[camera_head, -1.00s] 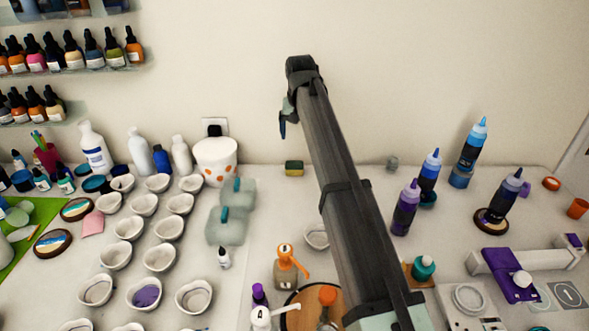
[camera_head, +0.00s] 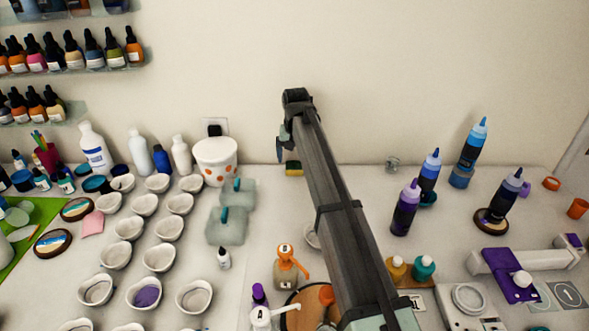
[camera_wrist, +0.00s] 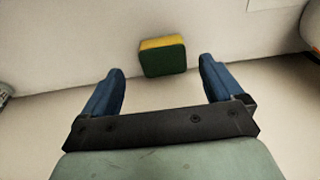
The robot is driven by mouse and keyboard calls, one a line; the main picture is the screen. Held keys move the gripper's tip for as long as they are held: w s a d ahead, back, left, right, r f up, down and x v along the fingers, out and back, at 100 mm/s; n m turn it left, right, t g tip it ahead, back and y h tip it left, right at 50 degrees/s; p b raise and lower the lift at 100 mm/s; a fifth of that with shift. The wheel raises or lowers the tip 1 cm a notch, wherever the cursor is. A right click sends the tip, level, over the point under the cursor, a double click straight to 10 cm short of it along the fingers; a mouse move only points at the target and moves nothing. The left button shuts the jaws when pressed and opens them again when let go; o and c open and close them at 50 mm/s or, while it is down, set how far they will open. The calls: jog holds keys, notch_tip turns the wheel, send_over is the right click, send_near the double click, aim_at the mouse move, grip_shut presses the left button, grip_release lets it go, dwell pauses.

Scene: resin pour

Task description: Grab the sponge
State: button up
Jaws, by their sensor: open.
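The sponge (camera_head: 294,168) is a small yellow and dark green block on the table against the back wall. The fingers are not touching the sponge.
A white bucket with orange dots (camera_head: 216,160) stands left of the sponge, with pale blue-green containers (camera_head: 226,226) in front. A small clear cup (camera_head: 392,164) stands to the right near the wall. The back wall (camera_head: 380,80) rises right behind the sponge. Table around the sponge is clear.

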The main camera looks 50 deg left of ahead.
aim_at(295, 165)
jog(key=f, duration=0.3)
jog(key=a+f, duration=0.1)
jog(key=shift+w+f, duration=0.2)
jog(key=shift+w, duration=0.05)
jog(key=c, duration=1.1)
